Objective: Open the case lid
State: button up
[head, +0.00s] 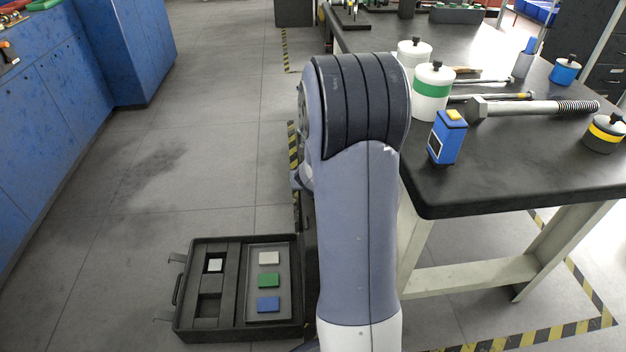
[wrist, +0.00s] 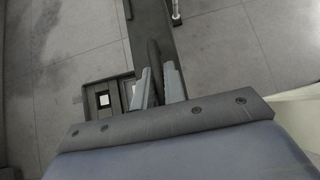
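The black case (head: 183,325) lies on the floor at the lower left of the head view. Its inside shows, so it is not covered by a lid. It has a foam insert on the left and a tray with white, green and blue blocks on the right. A handle is on its left side. The lid is not clearly seen; my arm hides the area right of the case. In the wrist view part of the case (wrist: 88,98) shows left of my gripper (wrist: 158,66). Its two fingers are apart, with a dark narrow shape between them; I cannot tell whether they touch it.
A black-topped workbench (head: 500,185) stands on the right, carrying jars, a blue box (head: 447,140) and a large bolt (head: 530,108). Blue cabinets (head: 50,100) line the left.

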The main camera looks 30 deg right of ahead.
jog(key=o, duration=0.4)
jog(key=p+v, duration=0.4)
jog(key=v, duration=0.6)
jog(key=shift+s+a+r+p, duration=0.2)
jog(key=shift+s+r+p, duration=0.05)
jog(key=shift+p, duration=0.05)
jog(key=shift+c, duration=0.3)
